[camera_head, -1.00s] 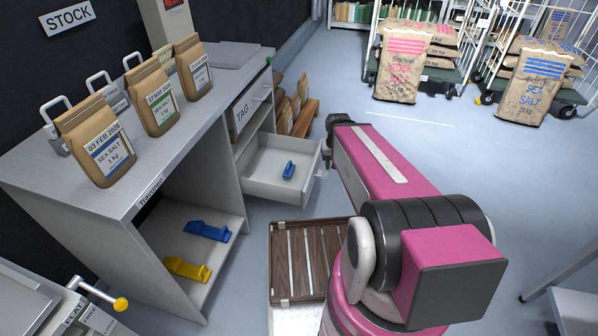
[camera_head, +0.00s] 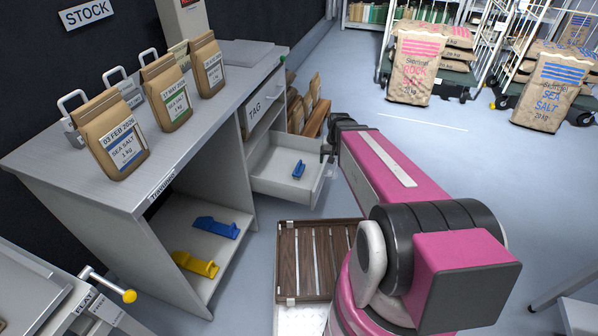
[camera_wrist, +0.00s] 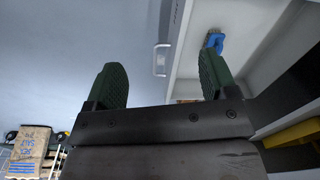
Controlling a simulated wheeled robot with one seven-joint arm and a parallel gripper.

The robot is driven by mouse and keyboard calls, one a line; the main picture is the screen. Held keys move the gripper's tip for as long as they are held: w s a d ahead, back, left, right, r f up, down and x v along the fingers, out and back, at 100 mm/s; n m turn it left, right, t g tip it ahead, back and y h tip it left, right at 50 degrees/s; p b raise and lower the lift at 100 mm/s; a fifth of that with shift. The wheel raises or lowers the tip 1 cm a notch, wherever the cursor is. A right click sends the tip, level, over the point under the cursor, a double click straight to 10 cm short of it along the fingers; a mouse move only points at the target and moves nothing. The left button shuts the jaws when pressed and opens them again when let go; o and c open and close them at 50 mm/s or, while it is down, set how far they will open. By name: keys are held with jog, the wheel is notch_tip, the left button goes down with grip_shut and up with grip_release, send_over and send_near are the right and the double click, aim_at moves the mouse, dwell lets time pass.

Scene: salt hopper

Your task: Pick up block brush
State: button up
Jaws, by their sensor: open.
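A small blue block (camera_head: 298,169), which looks like the block brush, lies in the open drawer (camera_head: 262,185) of the grey bench. In the wrist view it shows at the top right (camera_wrist: 214,41), inside the drawer, with a dark part at one end. My gripper (camera_wrist: 160,72) is open and empty. Its two green fingers are apart, near the drawer's front and handle, and the block is beyond the right finger, not between them. In the head view my gripper (camera_head: 338,138) is small and partly hidden by my arm, beside the drawer's front right corner.
A blue piece (camera_head: 215,227) and a yellow piece (camera_head: 195,264) lie on the bench's lower shelf. Kraft salt bags (camera_head: 110,138) stand on the bench top. A slatted wooden crate (camera_head: 283,262) is on the floor below the drawer. Open floor lies to the right.

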aim_at(299, 169)
jog(key=w+a+f+m, duration=0.1)
jog(key=w+a+f, duration=0.25)
jog(key=w, duration=0.25)
jog(key=w+a+f+m+y, duration=0.1)
jog(key=w+a+f, duration=0.2)
jog(key=w+f, duration=0.25)
jog(key=w+a+f+m, duration=0.1)
jog(key=w+a+f, duration=0.2)
jog(key=w, duration=0.4)
jog(key=shift+t, duration=0.3)
jog(key=a+f, duration=0.1)
jog(key=f, duration=0.2)
jog(key=a+f, duration=0.1)
jog(key=f, duration=0.6)
jog(key=shift+w+a+f, duration=0.35)
jog(key=shift+a+f, duration=0.05)
jog(key=c, duration=1)
